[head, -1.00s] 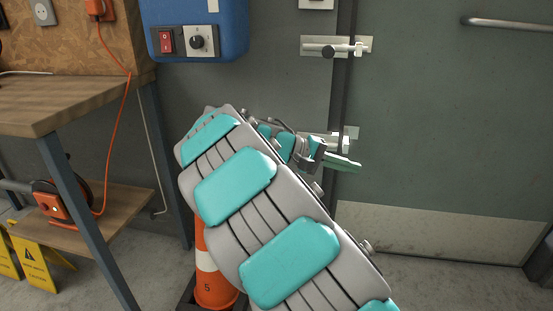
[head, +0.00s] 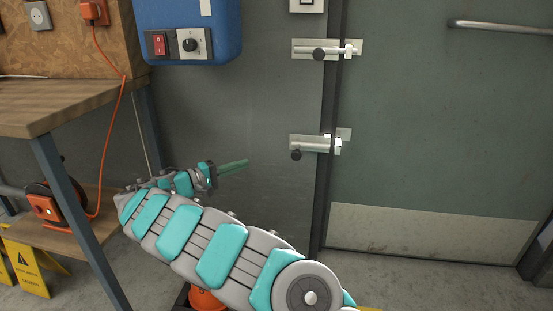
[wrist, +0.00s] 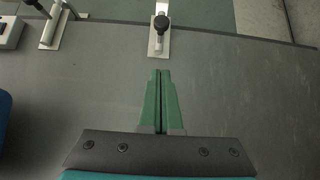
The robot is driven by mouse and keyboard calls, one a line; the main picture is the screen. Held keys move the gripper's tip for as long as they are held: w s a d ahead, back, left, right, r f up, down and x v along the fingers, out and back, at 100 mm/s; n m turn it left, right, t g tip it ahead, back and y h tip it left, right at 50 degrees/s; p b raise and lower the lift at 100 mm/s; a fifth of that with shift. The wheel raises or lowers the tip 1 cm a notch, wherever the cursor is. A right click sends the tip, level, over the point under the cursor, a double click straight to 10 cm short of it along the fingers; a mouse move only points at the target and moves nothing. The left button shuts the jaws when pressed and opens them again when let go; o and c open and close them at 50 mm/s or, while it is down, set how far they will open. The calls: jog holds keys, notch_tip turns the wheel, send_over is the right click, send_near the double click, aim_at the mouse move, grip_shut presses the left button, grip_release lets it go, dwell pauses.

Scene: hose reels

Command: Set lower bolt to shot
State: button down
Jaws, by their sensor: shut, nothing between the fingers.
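The lower bolt (head: 312,144) is a metal slide bolt with a black knob, at the left edge of the grey-green door. Its knob hangs low near the left end of its plate, farther left than the upper bolt's knob. I cannot clearly tell whether its bar sits in the catch (head: 342,135) on the door. My gripper (head: 247,162) is shut and empty, left of the lower bolt and apart from it, pointing right. In the wrist view the shut green fingers (wrist: 160,74) point towards the lower bolt (wrist: 158,40), with bare wall between.
The upper bolt (head: 325,49) is above, its knob mid-plate. A blue box (head: 188,25) with a red switch and dial hangs at upper left. A wooden workbench (head: 60,105) with an orange cable reel (head: 45,203) stands left. The door (head: 430,130) has a bar handle (head: 510,27).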

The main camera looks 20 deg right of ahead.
aim_at(298, 159)
jog(key=shift+d, duration=0.15)
jog(key=d, duration=1.3)
jog(key=shift+s+p, duration=0.2)
jog(key=shift+p, duration=0.1)
jog(key=s+d+b, duration=0.1)
jog(key=d+b, duration=0.1)
jog(key=s+d+b, duration=0.1)
jog(key=shift+s+d+f+b, duration=0.1)
jog(key=shift+s+d+b, duration=0.2)
jog(key=shift+d+b, duration=0.1)
jog(key=shift+s+d, duration=0.3)
jog(key=shift+d, duration=0.1)
